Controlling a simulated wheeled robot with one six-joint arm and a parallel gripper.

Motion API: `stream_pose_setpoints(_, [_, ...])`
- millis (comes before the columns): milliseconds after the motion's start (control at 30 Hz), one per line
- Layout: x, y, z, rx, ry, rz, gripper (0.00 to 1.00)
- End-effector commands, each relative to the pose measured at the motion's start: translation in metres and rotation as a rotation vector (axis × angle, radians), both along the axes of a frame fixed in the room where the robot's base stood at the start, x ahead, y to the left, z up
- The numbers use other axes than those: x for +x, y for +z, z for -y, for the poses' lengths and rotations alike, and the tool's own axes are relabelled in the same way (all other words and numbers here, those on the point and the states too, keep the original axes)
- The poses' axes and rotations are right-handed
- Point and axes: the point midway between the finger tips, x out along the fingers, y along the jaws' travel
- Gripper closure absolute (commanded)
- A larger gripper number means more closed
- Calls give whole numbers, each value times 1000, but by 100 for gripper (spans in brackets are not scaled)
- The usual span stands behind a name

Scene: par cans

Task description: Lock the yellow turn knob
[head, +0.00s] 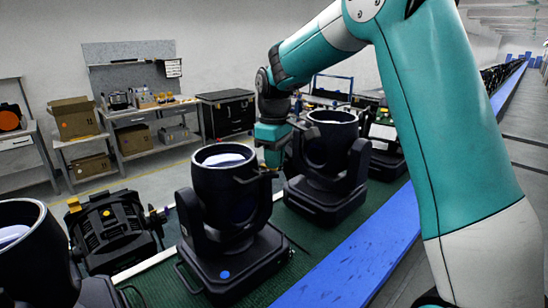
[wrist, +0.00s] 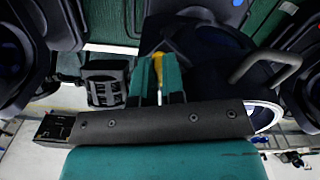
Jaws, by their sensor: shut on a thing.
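The yellow turn knob (wrist: 158,57) shows in the wrist view between the tips of my gripper (wrist: 157,68). The two teal fingers are shut on it, one on each side, and partly hide it. In the head view my gripper (head: 272,157) points down at the right side of the black par can (head: 222,187), near the top of its yoke. The knob is mostly hidden there by the fingers, and its turn angle cannot be told. The can stands upright on its base with its open end up.
Another par can (head: 330,140) stands close behind on the green belt (head: 296,225). A black fixture with fins (head: 112,228) lies to the left, and another can (head: 28,250) is at the near left. A blue strip (head: 360,262) runs along the right.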

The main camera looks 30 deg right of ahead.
Motion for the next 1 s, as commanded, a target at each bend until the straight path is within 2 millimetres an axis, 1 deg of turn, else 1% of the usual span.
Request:
stream_pose_setpoints(300, [3, 2, 2, -2, 290, 6, 100])
stream_pose_setpoints(500, [3, 2, 3, -2, 444, 6, 100])
stream_pose_setpoints(700, [4, 2, 3, -2, 554, 6, 100])
stream_pose_setpoints(1000, [5, 2, 3, -3, 629, 7, 100])
